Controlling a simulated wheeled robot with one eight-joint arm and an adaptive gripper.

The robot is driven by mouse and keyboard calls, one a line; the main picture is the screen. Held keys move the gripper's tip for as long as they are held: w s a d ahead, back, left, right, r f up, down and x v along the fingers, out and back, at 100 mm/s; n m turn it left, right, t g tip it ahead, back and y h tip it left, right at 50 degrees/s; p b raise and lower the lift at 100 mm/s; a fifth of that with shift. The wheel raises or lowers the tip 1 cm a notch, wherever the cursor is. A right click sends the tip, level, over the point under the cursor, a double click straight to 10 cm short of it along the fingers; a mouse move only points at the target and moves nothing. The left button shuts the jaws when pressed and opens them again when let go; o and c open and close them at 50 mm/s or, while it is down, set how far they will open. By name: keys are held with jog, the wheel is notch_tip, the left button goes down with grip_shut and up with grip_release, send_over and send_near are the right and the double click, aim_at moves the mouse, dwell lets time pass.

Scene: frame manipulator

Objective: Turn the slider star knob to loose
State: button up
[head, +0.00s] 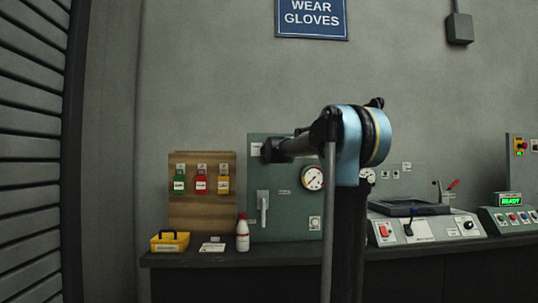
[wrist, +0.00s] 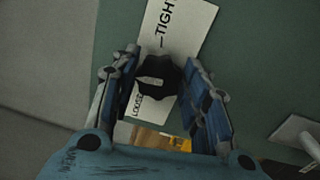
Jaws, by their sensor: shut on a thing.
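The black star knob (wrist: 168,73) sits on a white label strip (wrist: 182,28) on the green panel (wrist: 250,60). "TIGHT" is printed on the strip above the knob, and "LOOSE" at its lower left. A pale bar mark on the knob lies roughly level in the wrist view, its end toward the left. My gripper (wrist: 160,72) is shut on the knob, with one finger on each side. In the head view my gripper (head: 270,151) is at the panel's upper left; the knob is hidden there.
A grey lever handle (head: 263,205) is on the panel below my gripper. A gauge (head: 312,178) is to its right. A white bottle (head: 242,235) and a yellow box (head: 170,242) stand on the bench. A wooden board (head: 202,215) with several coloured tags stands at left.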

jog(key=n, duration=0.7)
jog(key=n+y, duration=0.1)
jog(key=n, duration=0.6)
jog(key=shift+a+r+y, duration=0.15)
jog(key=shift+a+y, duration=0.05)
jog(key=shift+y, duration=0.1)
jog(key=shift+n, duration=0.4)
jog(key=o, duration=1)
jog(key=shift+a, duration=0.1)
jog(key=shift+o, duration=0.2)
jog(key=s, duration=1.1)
jog(key=shift+s+d+f, duration=0.2)
jog(key=shift+s+d, duration=0.15)
jog(key=shift+s, duration=0.05)
